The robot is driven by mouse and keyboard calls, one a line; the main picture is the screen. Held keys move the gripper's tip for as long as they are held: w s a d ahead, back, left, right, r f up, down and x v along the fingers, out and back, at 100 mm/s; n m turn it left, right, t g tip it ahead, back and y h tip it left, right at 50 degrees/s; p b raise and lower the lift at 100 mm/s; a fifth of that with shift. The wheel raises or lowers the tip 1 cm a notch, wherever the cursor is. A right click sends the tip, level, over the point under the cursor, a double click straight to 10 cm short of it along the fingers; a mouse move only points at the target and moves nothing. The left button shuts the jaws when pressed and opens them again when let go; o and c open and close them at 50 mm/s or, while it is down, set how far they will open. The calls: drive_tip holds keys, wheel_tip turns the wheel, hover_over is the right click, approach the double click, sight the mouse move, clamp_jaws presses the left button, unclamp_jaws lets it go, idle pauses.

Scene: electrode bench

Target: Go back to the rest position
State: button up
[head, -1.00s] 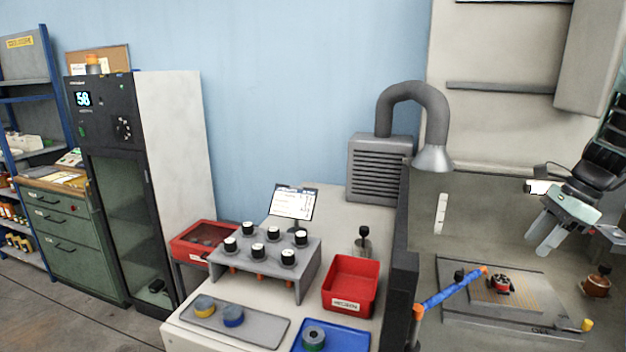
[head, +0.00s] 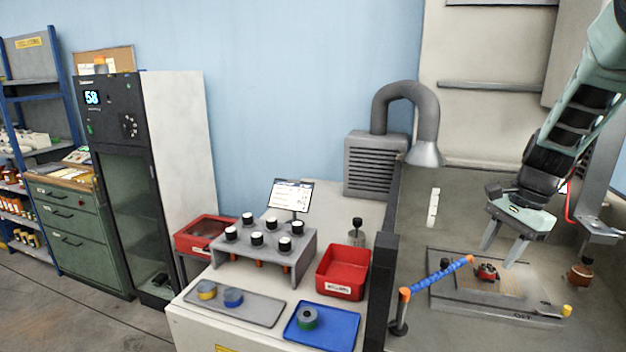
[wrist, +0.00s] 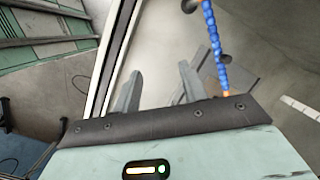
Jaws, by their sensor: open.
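My gripper (head: 503,255) is at the right of the head view, in the air above the work plate in the booth. Its two grey fingers are apart and nothing is between them. In the wrist view my gripper (wrist: 160,88) also shows its fingers spread and empty. A small red and black piece (head: 486,272) sits on the work plate (head: 462,292), below and left of the fingertips and apart from them.
A jointed blue hose with orange ends (head: 440,277) rises left of the plate. A brown pot (head: 580,276) stands to its right. A dark post (head: 381,290) separates the booth from the bench with the red bin (head: 343,271), blue tray (head: 320,327) and grey rack (head: 262,248).

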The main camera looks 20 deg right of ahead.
drive_tip(key=s+a+f+n+t+h, duration=0.1)
drive_tip(key=s+a+n, duration=0.1)
drive_tip(key=a+n, duration=0.8)
drive_tip(key=s+a+f+n+t+h, duration=0.1)
drive_tip(key=a+n, duration=0.7)
drive_tip(key=a, duration=0.4)
drive_tip(key=s+a+f+n+g+b, duration=0.1)
drive_tip(key=s+a+n+g+b, duration=0.2)
drive_tip(key=s+a+n, duration=0.4)
drive_tip(key=s+a, duration=0.6)
drive_tip(key=a, duration=0.4)
drive_tip(key=shift+s+a+f+n+b, duration=0.15)
drive_tip(key=shift+s+a+n+b, duration=0.05)
drive_tip(key=shift+a+n+b, duration=0.1)
